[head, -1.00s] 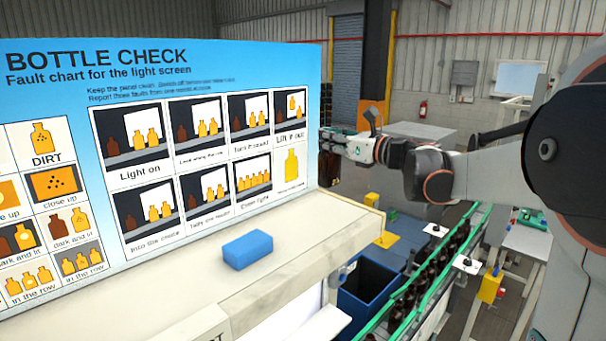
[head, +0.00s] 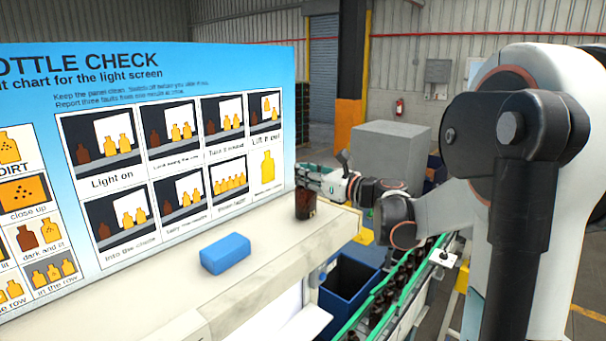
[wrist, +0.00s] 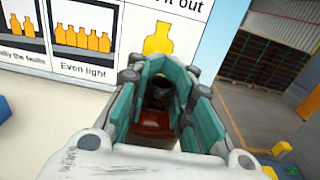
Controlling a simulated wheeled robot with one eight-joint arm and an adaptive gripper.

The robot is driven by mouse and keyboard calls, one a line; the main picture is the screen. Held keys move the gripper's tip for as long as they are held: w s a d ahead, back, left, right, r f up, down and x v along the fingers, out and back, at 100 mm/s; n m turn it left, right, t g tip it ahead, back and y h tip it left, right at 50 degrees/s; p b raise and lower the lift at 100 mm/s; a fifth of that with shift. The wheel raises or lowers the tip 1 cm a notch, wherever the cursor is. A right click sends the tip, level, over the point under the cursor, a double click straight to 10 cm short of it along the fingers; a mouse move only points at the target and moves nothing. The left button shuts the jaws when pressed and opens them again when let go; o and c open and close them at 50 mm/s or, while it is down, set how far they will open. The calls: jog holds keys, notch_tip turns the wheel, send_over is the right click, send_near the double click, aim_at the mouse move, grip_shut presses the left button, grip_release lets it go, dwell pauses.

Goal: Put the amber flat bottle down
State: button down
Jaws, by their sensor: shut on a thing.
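The amber flat bottle (head: 305,204) is dark brown and upright at the far right end of the pale counter (head: 280,262), in front of the fault chart. My gripper (head: 308,178) is shut on its upper part from the right. In the wrist view the bottle (wrist: 152,131) shows reddish brown between the teal finger pads of my gripper (wrist: 160,90). The bottle's base appears at the counter top; I cannot tell whether it touches.
A blue block (head: 225,253) lies on the counter, left of the bottle. The fault chart board (head: 160,150) stands behind. Below to the right are a blue bin (head: 348,286) and a green-railed conveyor (head: 400,290) with several dark bottles. The counter between block and bottle is clear.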

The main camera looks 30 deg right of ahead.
jog(key=shift+f, duration=0.2)
jog(key=c, duration=1.4)
grip_release()
jog(key=shift+w, duration=0.1)
jog(key=shift+r, duration=0.1)
jog(key=shift+d+r, duration=0.1)
jog(key=shift+r, duration=0.05)
jog(key=b+v, duration=0.2)
jog(key=v, duration=1)
